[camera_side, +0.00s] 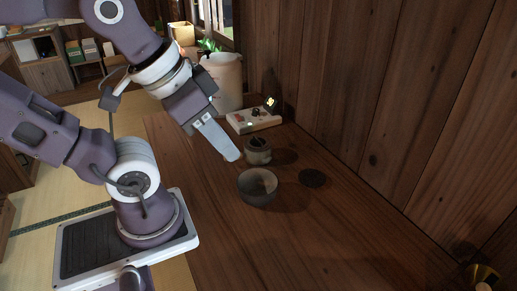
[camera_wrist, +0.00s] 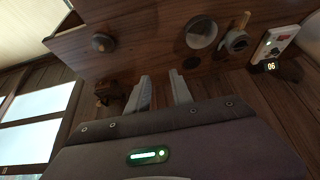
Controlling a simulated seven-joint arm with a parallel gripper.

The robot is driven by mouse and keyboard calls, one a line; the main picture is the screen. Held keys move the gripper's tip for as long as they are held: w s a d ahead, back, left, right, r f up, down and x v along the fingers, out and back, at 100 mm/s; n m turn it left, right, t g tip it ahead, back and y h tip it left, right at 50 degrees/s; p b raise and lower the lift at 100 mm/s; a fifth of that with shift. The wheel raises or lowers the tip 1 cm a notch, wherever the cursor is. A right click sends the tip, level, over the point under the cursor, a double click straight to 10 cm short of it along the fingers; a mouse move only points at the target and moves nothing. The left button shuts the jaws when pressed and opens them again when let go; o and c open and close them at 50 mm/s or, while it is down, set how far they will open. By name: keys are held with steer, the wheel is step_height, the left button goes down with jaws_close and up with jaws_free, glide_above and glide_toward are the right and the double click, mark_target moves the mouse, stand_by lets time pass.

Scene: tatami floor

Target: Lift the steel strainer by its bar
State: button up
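A small grey, metallic-looking round vessel (camera_side: 258,151) with something dark across its top stands on the wooden table; it seems to be the steel strainer. In the wrist view it seems to be the round thing (camera_wrist: 236,42) with a light bar sticking out. A grey open bowl (camera_side: 257,190) stands close in front of it and also shows in the wrist view (camera_wrist: 201,33). My gripper (camera_side: 233,156) points down and appears just left of the vessel in the side view; contact cannot be told. The wrist view shows its fingers (camera_wrist: 161,77) apart with nothing between them.
A flat dark disc (camera_side: 313,179) lies right of the bowl. A wooden wall (camera_side: 400,90) bounds the table.

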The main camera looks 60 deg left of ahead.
steer(key=shift+c, duration=1.3)
steer(key=w+a+n+g, duration=0.1)
steer(key=w+a+n, duration=0.4)
steer(key=w, duration=0.6)
steer(key=n+g, duration=0.2)
steer(key=n, duration=1.1)
glide_above(257, 139)
steer(key=s, duration=0.2)
steer(key=s+x, duration=0.2)
steer(key=x, duration=0.7)
steer(key=s+f+x, duration=0.1)
steer(key=s+x, duration=0.1)
steer(key=x, duration=1.4)
steer(key=shift+w+f, duration=0.15)
steer(key=shift+f, duration=0.2)
steer(key=shift+d, duration=0.1)
jaws_close()
